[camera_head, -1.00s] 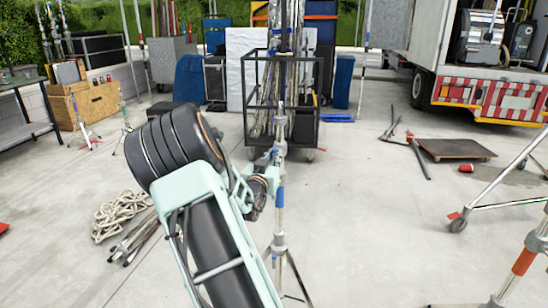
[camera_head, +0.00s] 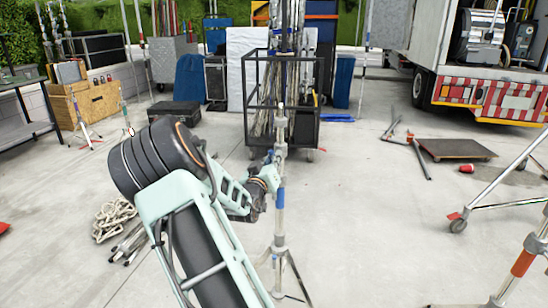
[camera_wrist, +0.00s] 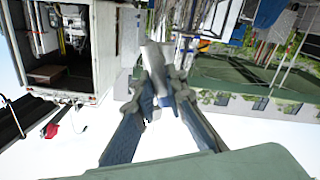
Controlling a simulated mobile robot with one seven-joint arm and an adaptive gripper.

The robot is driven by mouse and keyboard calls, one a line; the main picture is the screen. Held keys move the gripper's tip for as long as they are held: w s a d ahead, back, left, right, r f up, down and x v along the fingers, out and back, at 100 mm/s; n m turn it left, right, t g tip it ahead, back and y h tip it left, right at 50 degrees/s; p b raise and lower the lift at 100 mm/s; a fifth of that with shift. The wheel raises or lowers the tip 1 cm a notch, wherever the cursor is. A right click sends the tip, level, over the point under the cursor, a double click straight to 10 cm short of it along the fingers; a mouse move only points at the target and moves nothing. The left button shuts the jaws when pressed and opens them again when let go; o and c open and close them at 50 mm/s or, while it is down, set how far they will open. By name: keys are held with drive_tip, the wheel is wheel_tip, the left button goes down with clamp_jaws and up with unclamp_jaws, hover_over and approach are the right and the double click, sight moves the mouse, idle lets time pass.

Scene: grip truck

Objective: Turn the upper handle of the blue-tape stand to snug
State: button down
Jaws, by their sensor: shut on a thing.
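The blue-tape stand (camera_head: 280,198) is upright in the middle of the head view, a silver pole with blue tape and spread legs. My gripper (camera_head: 270,158) reaches it from the left, at the height of its upper collar. In the wrist view my gripper (camera_wrist: 165,86) has its two blue-grey fingers closed in on a pale grey piece, which looks like the upper handle (camera_wrist: 155,57). The fingers and wrist hide most of the handle in the head view, so its angle and tightness cannot be told.
A black wheeled cage cart (camera_head: 310,122) with poles stands behind the stand. A flat dolly (camera_head: 455,149) and another stand with orange tape (camera_head: 523,262) are at right. Open concrete lies between.

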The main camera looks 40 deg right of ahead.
drive_tip(key=n+p, duration=0.1)
drive_tip(key=n, duration=0.2)
drive_tip(key=shift+w+a+n, duration=0.1)
drive_tip(key=shift+w+n, duration=0.05)
drive_tip(key=shift+n, duration=0.25)
drive_tip(key=n, duration=0.3)
drive_tip(key=shift+f+n+p, duration=0.2)
drive_tip(key=shift+n+p, duration=0.1)
drive_tip(key=shift+p, duration=0.1)
drive_tip(key=n, duration=0.5)
drive_tip(key=shift+w+a+f+n, duration=0.1)
drive_tip(key=shift+f+n, duration=0.15)
drive_tip(key=shift+n, duration=0.05)
drive_tip(key=c, duration=1.9)
unclamp_jaws()
drive_tip(key=shift+c, duration=0.2)
drive_tip(key=v, duration=1.2)
drive_tip(key=shift+p, duration=0.35)
